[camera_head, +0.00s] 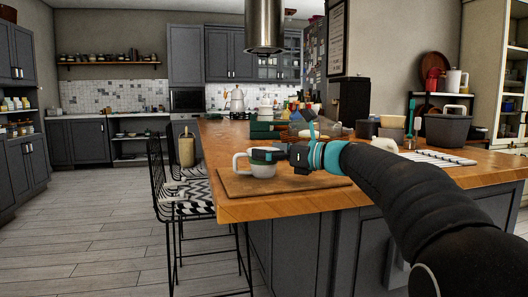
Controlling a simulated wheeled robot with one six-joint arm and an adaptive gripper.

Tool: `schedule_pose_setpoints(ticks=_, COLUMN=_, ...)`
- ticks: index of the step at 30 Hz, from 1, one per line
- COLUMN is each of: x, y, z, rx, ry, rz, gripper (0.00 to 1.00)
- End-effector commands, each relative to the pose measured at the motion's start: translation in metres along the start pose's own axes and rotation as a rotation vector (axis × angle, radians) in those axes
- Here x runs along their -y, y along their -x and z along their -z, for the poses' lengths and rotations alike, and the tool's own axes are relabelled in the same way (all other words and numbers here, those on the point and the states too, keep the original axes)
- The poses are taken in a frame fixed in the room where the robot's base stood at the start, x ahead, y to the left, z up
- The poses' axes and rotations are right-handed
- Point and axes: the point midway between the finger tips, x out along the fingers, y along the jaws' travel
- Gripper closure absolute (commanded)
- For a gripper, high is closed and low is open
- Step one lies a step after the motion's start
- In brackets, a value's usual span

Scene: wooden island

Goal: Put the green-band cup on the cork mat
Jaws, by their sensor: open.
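A white cup (262,170) with its handle to the left appears upright on the flat brown cork mat (309,184) near the island's front left corner. My gripper (264,155) is open at the cup's upper part, reaching in from the right. It overlaps the cup in this view, and whether it touches the cup is unclear. Dark gripper parts cover some of the cup's upper side, so a green band cannot be made out.
The wooden island top (391,178) carries grey bowls, a dark grey pot (446,129) and a white rack (438,158) at the right. Green boxes (264,130) stand behind the cup. Wire chairs (188,195) stand along the left side.

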Motion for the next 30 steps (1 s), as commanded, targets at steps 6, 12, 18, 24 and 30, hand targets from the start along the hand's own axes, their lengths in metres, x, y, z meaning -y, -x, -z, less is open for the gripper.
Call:
schedule_pose_setpoints(ticks=6, x=0.001, y=0.043, z=0.0, rx=0.001, ry=0.002, rz=0.005, gripper=0.0)
schedule_pose_setpoints(ticks=12, x=0.0, y=0.081, z=0.0, rx=0.001, ry=0.001, rz=0.002, gripper=0.0)
schedule_pose_setpoints(ticks=18, x=0.0, y=0.103, z=0.0, rx=0.0, ry=0.001, rz=0.002, gripper=0.0)
schedule_pose_setpoints(ticks=24, x=-0.001, y=0.11, z=0.0, rx=0.0, ry=0.001, rz=-0.001, gripper=0.0)
schedule_pose_setpoints(ticks=30, x=-0.001, y=0.11, z=0.0, rx=0.0, ry=0.001, rz=-0.001, gripper=0.0)
